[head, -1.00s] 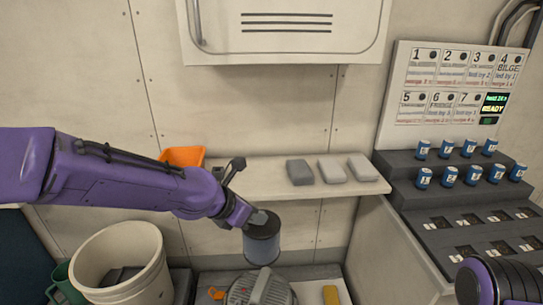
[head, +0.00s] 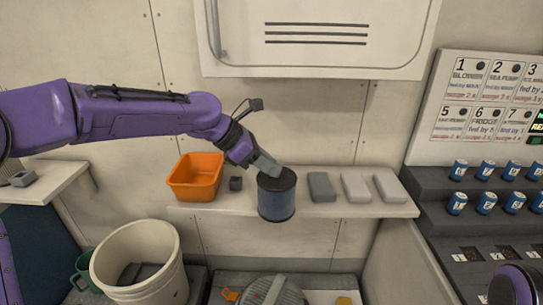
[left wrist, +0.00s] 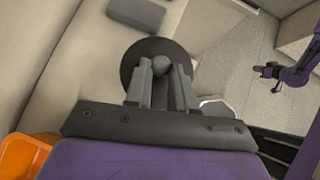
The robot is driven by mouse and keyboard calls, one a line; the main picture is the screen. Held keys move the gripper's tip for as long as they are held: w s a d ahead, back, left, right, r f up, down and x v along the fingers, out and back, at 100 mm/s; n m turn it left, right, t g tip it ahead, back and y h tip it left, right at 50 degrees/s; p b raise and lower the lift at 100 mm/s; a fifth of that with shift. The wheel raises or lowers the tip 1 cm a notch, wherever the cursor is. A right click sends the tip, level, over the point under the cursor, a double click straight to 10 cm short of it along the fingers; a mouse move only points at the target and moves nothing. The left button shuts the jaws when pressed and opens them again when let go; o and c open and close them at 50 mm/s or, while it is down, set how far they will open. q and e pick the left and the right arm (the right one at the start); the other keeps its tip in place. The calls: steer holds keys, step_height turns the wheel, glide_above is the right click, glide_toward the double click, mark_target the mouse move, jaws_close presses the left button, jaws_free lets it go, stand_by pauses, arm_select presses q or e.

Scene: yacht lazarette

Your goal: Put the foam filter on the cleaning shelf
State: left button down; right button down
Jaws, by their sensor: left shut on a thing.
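The foam filter (head: 277,200) is a dark blue-grey upright cylinder with a black top. My left gripper (head: 265,166) is shut on the knob of its top. In the left wrist view the fingers (left wrist: 160,75) close on a round knob above the dark disc of the filter (left wrist: 133,62). The pale wall shelf (head: 340,208) lies behind the filter in the head view. The filter's lower end overlaps the shelf's front edge and reaches below it; contact cannot be told. My right gripper (left wrist: 266,70) shows small in the left wrist view, its jaws unclear.
Below are a white bucket (head: 135,255) and a grey housing (head: 273,291). Blue canisters (head: 459,170) stand on the right.

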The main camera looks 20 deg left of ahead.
arm_select(q)
steer(key=w, duration=0.1)
steer(key=w+a, duration=0.1)
steer(key=shift+w+r+p, duration=0.15)
steer(key=shift+w+p, duration=0.15)
steer(key=shift+w, duration=0.1)
steer(key=w, duration=0.1)
steer(key=w+p, duration=0.1)
steer(key=w, duration=0.1)
steer(key=w+a, duration=0.1)
steer(key=shift+w+f, duration=0.2)
steer(key=shift+f, duration=0.2)
steer(key=shift+s, duration=0.1)
steer(key=shift+p, duration=0.4)
steer(key=c, duration=1)
jaws_free()
steer(key=shift+f, duration=0.15)
steer(key=shift+o, duration=0.2)
